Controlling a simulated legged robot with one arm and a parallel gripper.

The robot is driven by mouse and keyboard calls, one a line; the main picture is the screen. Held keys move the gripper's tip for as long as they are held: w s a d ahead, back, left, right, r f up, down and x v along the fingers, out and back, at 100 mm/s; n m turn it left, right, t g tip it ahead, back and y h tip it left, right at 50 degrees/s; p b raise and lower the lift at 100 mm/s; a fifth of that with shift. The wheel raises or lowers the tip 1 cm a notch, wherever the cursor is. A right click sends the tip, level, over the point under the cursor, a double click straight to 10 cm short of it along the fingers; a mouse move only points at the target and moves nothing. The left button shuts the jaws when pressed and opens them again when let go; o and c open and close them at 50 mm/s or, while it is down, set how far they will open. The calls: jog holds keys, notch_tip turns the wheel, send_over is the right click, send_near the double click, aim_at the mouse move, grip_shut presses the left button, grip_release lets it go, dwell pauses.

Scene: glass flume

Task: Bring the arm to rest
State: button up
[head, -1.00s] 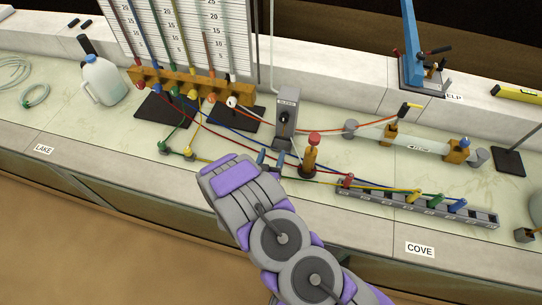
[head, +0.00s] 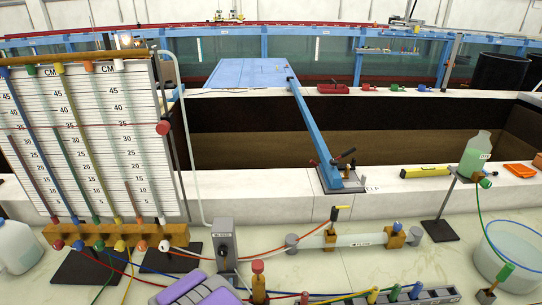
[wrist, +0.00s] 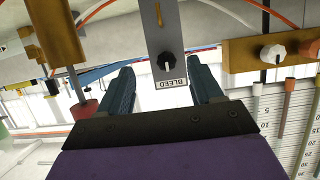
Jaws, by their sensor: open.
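My gripper (wrist: 162,95) shows in the wrist view with its two dark fingers apart and nothing between them. Beyond the gap is the grey valve box labelled BLEED (wrist: 167,45), with a black knob. In the head view only the purple and grey top of my arm (head: 198,290) shows at the bottom edge, and its fingers are out of frame. The grey box (head: 224,245) stands just beyond it on the bench. I cannot tell whether the fingers touch the box.
The manometer board (head: 85,140) with coloured tubes stands at left. A red-topped post (head: 258,283) is close right of my arm. Hoses cross the bench around it. A bucket (head: 512,255) and green bottle (head: 475,157) are at right; a blue lever (head: 315,125) rises behind.

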jog(key=s+d+r+g+y+b, duration=0.1)
jog(key=s+d+r+g, duration=0.4)
jog(key=r, duration=0.3)
jog(key=s+d+r+g+y+b, duration=0.1)
jog(key=s+d+r+g+y, duration=0.1)
jog(key=s+d+r+g, duration=0.35)
jog(key=s+d+r+g+h, duration=0.1)
jog(key=s+d+r, duration=0.2)
jog(key=s+d, duration=0.4)
jog(key=s+d+r+g+h+b, duration=0.1)
jog(key=s+d+r+g, duration=0.1)
jog(key=s+d+r, duration=0.2)
jog(key=s+d+r+g+h, duration=0.1)
jog(key=s+d+r+g, duration=0.1)
jog(key=s+d, duration=0.8)
jog(key=s+r, duration=0.1)
jog(key=s, duration=0.4)
jog(key=shift+s+r+b, duration=0.3)
jog(key=shift+s+r, duration=0.05)
